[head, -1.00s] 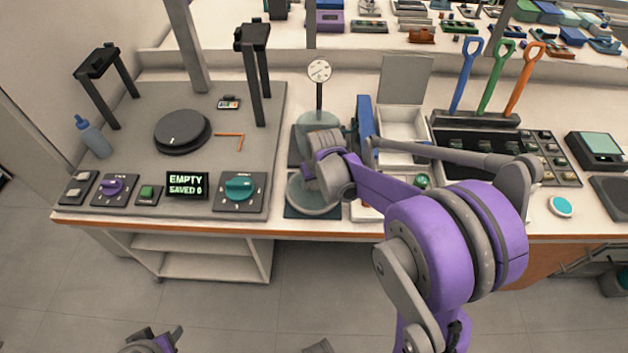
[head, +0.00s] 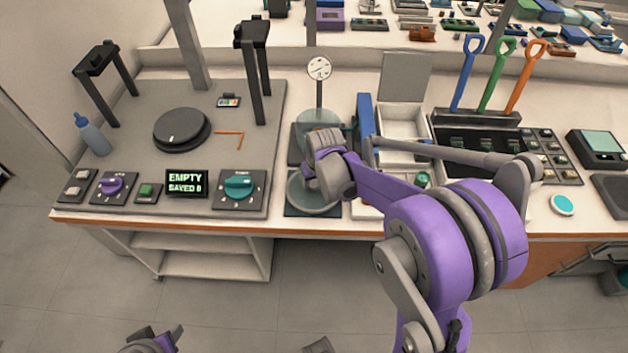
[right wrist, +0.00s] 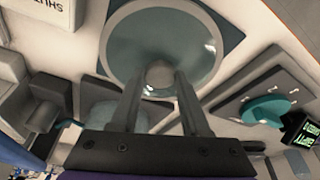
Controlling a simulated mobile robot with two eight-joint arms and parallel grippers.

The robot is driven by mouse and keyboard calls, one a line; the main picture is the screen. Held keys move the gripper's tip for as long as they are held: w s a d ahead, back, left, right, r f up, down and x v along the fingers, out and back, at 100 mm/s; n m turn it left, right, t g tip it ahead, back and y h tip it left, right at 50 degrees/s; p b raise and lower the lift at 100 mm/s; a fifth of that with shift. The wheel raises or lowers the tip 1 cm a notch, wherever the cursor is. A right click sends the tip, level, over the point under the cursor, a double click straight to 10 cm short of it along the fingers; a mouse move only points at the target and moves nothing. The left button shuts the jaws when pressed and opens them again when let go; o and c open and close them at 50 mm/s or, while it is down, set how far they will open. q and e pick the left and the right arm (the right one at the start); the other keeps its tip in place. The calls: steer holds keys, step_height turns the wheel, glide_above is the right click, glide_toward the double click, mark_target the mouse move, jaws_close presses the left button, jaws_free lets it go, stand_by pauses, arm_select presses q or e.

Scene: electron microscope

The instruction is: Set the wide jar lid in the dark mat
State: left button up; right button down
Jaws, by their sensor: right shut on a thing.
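The wide jar lid (right wrist: 165,45) is a broad, pale, see-through disc with a round knob at its middle. My right gripper (right wrist: 160,78) is shut on that knob in the right wrist view. In the head view the lid (head: 312,198) is over the dark mat (head: 292,211) at the front of the bench, partly hidden by my right wrist. The dark mat's corner (right wrist: 236,30) shows past the lid's rim. I cannot tell whether the lid touches the mat. Part of my left arm shows at the bottom left of the head view; its jaws are unclear.
A glass jar (head: 318,121) and a dial gauge (head: 319,68) stand behind the lid. A control panel with a teal knob (head: 238,186) lies to the left. A white open box (head: 402,125) and a blue upright block (head: 366,115) stand to the right.

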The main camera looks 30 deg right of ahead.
steer(key=shift+c, duration=1.5)
jaws_free()
steer(key=p+v, duration=0.1)
steer(key=v, duration=0.9)
steer(key=shift+r, duration=0.4)
steer(key=shift+s, duration=0.2)
steer(key=s+a+n+t+p, duration=0.1)
steer(key=s+a, duration=0.4)
steer(key=s, duration=0.3)
steer(key=s+a+t+p, duration=0.1)
steer(key=s+a, duration=0.3)
steer(key=s, duration=0.5)
steer(key=shift+s+a+n+y+p, duration=0.3)
steer(key=shift+a+n+p, duration=0.1)
